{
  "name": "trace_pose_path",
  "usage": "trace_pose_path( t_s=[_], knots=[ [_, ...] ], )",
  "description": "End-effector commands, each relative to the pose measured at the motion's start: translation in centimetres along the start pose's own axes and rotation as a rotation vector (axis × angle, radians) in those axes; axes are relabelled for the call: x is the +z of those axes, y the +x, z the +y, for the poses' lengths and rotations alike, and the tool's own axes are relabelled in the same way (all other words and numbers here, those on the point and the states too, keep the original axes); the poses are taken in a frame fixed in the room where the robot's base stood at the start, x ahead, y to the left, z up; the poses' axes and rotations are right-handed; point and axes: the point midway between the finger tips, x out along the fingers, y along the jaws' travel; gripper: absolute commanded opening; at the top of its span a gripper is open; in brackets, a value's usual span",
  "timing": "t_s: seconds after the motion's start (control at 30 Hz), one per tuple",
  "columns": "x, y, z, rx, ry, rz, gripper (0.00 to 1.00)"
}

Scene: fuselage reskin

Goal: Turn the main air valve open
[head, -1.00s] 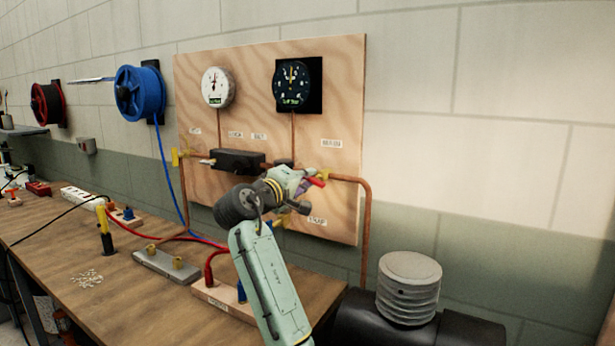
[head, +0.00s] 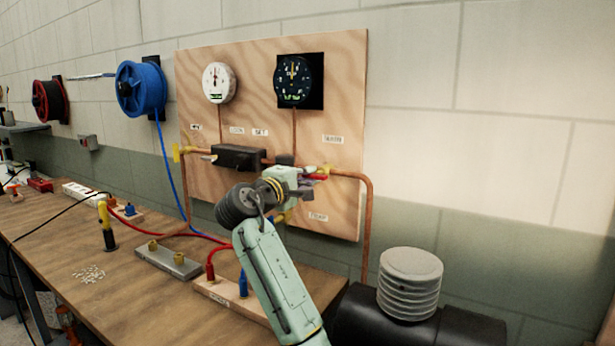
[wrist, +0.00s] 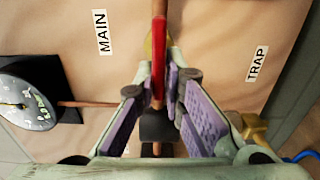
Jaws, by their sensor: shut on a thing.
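The main air valve has a red lever (head: 319,177) beside a brass body (head: 328,168) on the copper pipe, at the right of the plywood panel. My gripper (head: 308,183) is at the lever, in front of the panel. In the wrist view the red lever (wrist: 158,65) lies between the purple-padded fingers (wrist: 160,85), which are shut on it. The lever looks roughly in line with the copper pipe (wrist: 159,8) there. The "MAIN" label (wrist: 102,32) is left of it. The fingers partly hide the valve body.
The plywood panel (head: 345,100) carries a white gauge (head: 219,83), a black gauge (head: 298,81) and a dark regulator block (head: 238,157). A ribbed grey cap (head: 409,283) stands at lower right.

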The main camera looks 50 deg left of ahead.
Motion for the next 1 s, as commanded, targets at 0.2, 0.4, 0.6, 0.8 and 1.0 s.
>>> trace_pose_path(
  t_s=[0.2, 0.4, 0.6, 0.8, 1.0],
  knots=[
    [0.1, 0.0, 0.7, 0.013, 0.001, 0.001, 0.0],
    [0.1, 0.0, 0.6, 0.011, 0.002, 0.001, 0.21],
    [0.0, 0.0, 0.3, 0.006, 0.001, 0.001, 0.28],
    [0.0, -0.1, 0.2, 0.004, 0.001, 0.001, 0.28],
    [-0.1, -2.2, 0.2, 0.005, 0.001, 0.003, 0.28]
  ],
)
